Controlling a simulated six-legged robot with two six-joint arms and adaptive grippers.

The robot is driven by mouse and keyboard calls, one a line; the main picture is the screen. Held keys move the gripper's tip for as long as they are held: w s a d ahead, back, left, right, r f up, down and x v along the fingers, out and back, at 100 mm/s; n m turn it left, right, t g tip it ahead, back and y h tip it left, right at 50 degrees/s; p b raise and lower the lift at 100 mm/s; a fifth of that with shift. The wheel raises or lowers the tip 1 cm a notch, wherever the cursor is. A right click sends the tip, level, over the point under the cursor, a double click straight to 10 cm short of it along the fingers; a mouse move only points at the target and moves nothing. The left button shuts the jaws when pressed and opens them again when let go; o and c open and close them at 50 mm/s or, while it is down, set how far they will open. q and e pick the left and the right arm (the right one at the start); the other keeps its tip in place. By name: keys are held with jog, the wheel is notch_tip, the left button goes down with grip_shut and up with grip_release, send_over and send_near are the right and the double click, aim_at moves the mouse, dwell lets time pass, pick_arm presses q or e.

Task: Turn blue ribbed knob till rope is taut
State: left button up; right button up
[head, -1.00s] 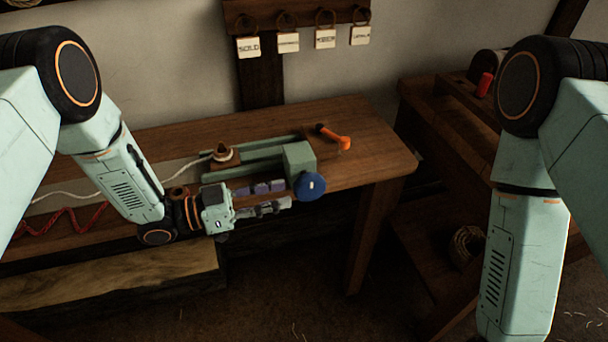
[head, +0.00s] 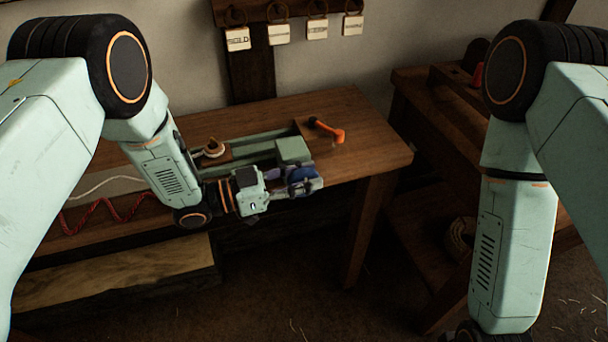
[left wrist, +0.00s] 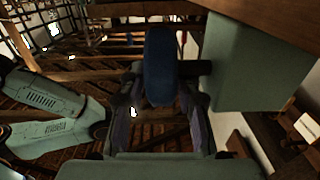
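The blue ribbed knob (head: 301,176) is on the right end of the green winding frame (head: 292,150) on the bench. My left gripper (head: 290,181) is at the knob, with one finger on each side of it. In the left wrist view the knob (left wrist: 160,68) stands between the two fingers (left wrist: 158,100). The fingers look open, with narrow gaps beside the knob; firm contact does not show. The white rope (head: 106,184) lies in a curve on the bench at left, partly hidden by my left arm. My right gripper is out of view.
A red twisted cord (head: 105,211) lies at left. Tags (head: 279,33) hang on the wall. A second wooden bench (head: 440,120) stands at right, with floor between.

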pick_arm(q)
grip_shut()
dwell(0.3)
jog(key=shift+r+y+p, duration=0.15)
jog(key=shift+y+p, duration=0.25)
jog(key=shift+p, duration=0.35)
jog(key=y+p, duration=0.1)
jog(key=p, duration=0.1)
jog(key=g+y+p, duration=0.1)
jog(key=y+p, duration=0.1)
jog(key=shift+w+d, duration=0.15)
jog(key=shift+d, duration=0.15)
jog(key=shift+w+d+f+g+y+p, duration=0.15)
jog(key=shift+g+y+p, duration=0.15)
jog(key=shift+y+p, duration=0.5)
jog(key=shift+s+f+g+y+p, duration=0.1)
jog(key=shift+g+y+p, duration=0.2)
jog(key=shift+y+p, duration=0.45)
